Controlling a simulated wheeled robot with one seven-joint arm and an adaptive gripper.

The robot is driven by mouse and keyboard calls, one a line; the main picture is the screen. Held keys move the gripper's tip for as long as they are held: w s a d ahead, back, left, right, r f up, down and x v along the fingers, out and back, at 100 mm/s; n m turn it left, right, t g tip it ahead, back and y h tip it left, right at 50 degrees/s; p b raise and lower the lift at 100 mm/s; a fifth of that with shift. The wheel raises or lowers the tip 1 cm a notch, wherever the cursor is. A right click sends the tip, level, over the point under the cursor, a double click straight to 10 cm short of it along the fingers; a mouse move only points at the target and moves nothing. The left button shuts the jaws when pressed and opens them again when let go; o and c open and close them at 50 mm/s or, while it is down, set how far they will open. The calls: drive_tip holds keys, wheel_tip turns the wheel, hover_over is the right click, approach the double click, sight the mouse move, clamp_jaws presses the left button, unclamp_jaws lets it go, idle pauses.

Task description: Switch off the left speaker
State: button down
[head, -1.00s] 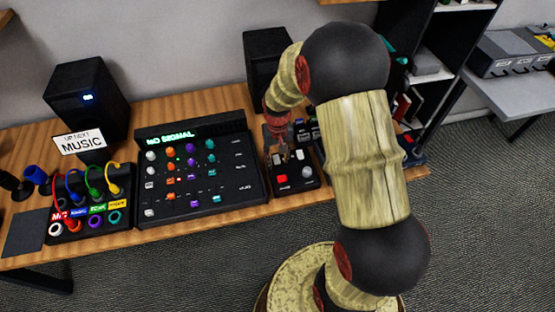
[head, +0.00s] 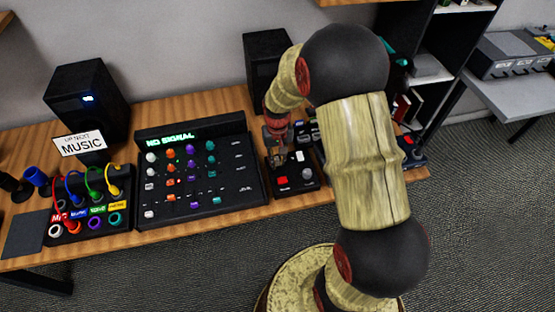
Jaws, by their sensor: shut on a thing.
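My gripper (head: 277,161) points down over the far left part of a small black control box (head: 297,187) with a red button, a white button and a grey knob. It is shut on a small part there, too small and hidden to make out.
A black mixer (head: 200,170) showing "NO SIGNAL" lies left of the control box. Further left are a patch box (head: 85,222) with coloured cables and a "MUSIC" sign (head: 80,143). Shelves (head: 432,72) stand to the right. My arm hides part of the desk.

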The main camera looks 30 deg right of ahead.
drive_tip(key=p, duration=0.1)
drive_tip(key=g+p, duration=0.1)
drive_tip(key=shift+w+d+r+p, duration=0.1)
drive_tip(key=shift+w+r+p, duration=0.15)
drive_tip(key=shift+p, duration=0.15)
drive_tip(key=shift+w+g+y+p, duration=0.15)
drive_tip(key=shift+g+y+p, duration=0.25)
drive_tip(key=shift+g+p, duration=0.6)
drive_tip(key=shift+f, duration=0.1)
drive_tip(key=c, duration=1.7)
unclamp_jaws()
drive_tip(key=v, duration=1.2)
